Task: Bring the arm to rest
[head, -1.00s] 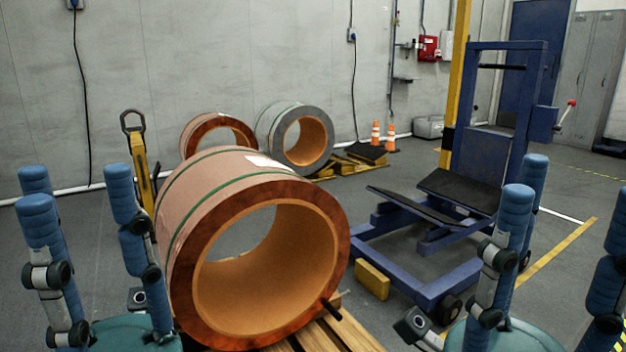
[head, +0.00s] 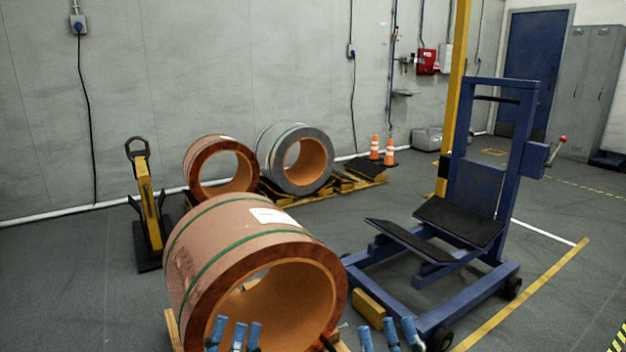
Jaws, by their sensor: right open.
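Only the blue fingertips of my two grippers show, low at the bottom edge of the head view. My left gripper (head: 236,336) is in front of the near copper coil, with its fingertips apart and nothing seen between them. My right gripper (head: 390,336) is to the right of that coil, in front of the blue coil cart, open and empty. The rest of both hands and both arms is out of view.
The large copper foil coil (head: 187,250) lies on a wooden pallet close ahead. The blue cart (head: 466,295) stands to its right. A yellow lifting tool (head: 149,200) stands at left. Two more coils (head: 212,174) (head: 277,150) are behind. Grey floor is clear at far left.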

